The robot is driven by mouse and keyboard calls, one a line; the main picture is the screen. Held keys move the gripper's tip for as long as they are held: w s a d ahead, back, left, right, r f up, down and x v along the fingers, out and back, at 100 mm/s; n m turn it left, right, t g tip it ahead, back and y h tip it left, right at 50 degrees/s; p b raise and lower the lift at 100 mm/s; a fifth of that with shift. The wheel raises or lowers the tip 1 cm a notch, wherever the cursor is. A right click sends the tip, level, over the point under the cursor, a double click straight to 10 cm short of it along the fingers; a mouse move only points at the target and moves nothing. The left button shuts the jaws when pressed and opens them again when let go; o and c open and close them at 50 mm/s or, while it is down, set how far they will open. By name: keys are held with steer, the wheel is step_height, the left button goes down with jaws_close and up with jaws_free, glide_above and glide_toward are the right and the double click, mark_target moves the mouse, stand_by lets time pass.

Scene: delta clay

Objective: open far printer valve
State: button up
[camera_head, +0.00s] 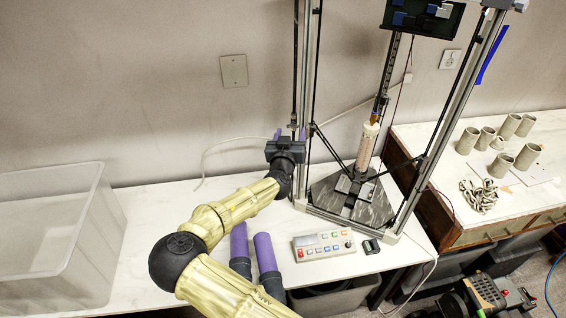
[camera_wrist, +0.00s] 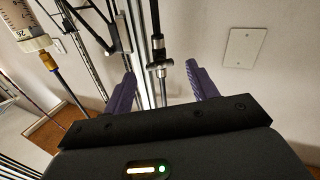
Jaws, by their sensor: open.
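The delta clay printer (camera_head: 352,200) stands on the white table, with a clay tube (camera_head: 366,148) hanging inside its frame. A small metal T-shaped fitting on a dark vertical pipe by the far left post looks like the far valve (camera_wrist: 160,66). Its handle position is hard to make out. My gripper (camera_head: 289,133) is at this post, with its dark body hiding part of it. In the wrist view, my gripper's two purple fingers (camera_wrist: 162,88) are spread apart, with the fitting showing in the gap between them. I see no contact, and the gripper is empty.
A clear bin (camera_head: 55,235) stands left. Clay cups (camera_head: 528,156) sit on the right-hand table. A wall plate (camera_wrist: 244,48) is behind. Printer posts and cables crowd the gripper.

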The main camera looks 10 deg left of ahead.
steer(key=s+a+b, duration=0.1)
steer(key=s+b, duration=0.3)
steer(key=s, duration=1.1)
steer(key=shift+s, duration=0.15)
steer(key=shift+f, duration=0.1)
steer(key=s+d+f+m+g+h, duration=0.35)
steer(key=d+f+g, duration=0.65)
steer(key=d+f, duration=0.55)
steer(key=s+d+r+n+g+y, duration=0.1)
steer(key=s+d+r+g+y, duration=0.1)
steer(key=s+r, duration=0.3)
steer(key=s+d+r+n+g+y, duration=0.2)
steer(key=s+d+r+g, duration=0.1)
steer(key=s, duration=0.7)
step_height(320, 180, up, 2)
steer(key=shift+s+d+r+y, duration=0.2)
steer(key=shift+s+d+y, duration=0.15)
steer(key=shift+d, duration=0.35)
